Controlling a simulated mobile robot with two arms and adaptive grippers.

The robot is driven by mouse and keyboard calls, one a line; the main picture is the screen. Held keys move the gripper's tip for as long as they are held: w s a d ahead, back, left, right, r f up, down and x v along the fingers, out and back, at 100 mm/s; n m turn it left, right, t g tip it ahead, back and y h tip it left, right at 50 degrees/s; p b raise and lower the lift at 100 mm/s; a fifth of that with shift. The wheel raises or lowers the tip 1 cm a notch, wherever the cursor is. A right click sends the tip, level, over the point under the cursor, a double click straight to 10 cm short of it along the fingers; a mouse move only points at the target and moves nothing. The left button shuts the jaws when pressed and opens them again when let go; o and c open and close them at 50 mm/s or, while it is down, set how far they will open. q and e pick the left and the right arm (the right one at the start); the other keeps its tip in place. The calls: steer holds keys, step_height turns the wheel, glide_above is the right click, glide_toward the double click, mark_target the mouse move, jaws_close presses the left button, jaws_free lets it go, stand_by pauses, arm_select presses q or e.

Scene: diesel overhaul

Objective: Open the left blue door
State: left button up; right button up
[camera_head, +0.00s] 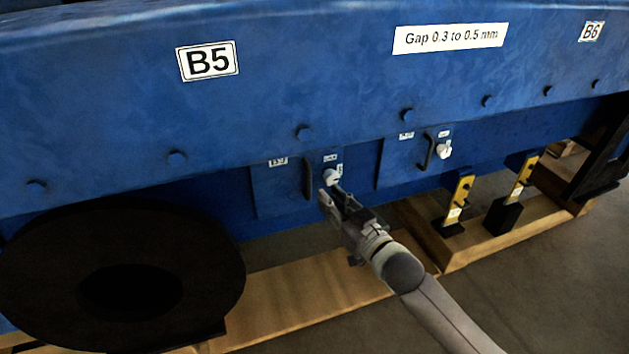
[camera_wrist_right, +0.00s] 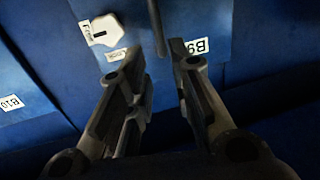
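The left blue door (camera_head: 272,188) is a small flat panel on the blue engine side and looks shut. It has a dark upright handle (camera_head: 308,178) and a white latch knob (camera_head: 331,176) at its right side. My right gripper (camera_head: 330,194) is open just in front of the door's lower right, near the knob and handle. In the right wrist view the open fingers (camera_wrist_right: 157,58) point at the panel, with the dark handle (camera_wrist_right: 157,25) beyond the gap between them. The white latch (camera_wrist_right: 103,28) is left of the fingers. Contact cannot be told. My left gripper is out of view.
A similar blue door (camera_head: 402,162) with its own handle and white knob (camera_head: 444,150) is to the right. A large black disc (camera_head: 125,275) is at lower left. Yellow-and-black tools (camera_head: 459,195) stand on wooden beams (camera_head: 500,235) at the right. Grey floor shows below.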

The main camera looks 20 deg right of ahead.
mark_target(310, 178)
steer(key=b+x, duration=0.1)
steer(key=x, duration=0.8)
steer(key=shift+b, duration=0.3)
steer(key=shift+x, duration=0.85)
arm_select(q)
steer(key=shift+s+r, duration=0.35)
arm_select(e)
jaws_close()
